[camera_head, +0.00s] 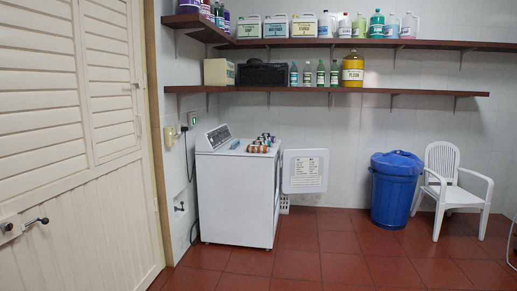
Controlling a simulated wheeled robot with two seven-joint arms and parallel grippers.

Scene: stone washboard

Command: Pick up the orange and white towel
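Several small rolled or bundled items, striped in orange, white and darker colours, lie close together on top of a white washing machine (236,200). An orange and white one (256,149) lies at the front of the group and looks like the towel, but it is too small to be sure. A small blue item (235,145) lies to its left on the same top. Neither of my grippers is in view.
The machine's white door (305,171) stands open to the right. A blue lidded bin (394,190) and a white plastic chair (450,185) stand at the right. Shelves (420,93) with bottles and boxes hang above. A cream door (75,150) fills the left. The red tiled floor (330,260) is clear in front.

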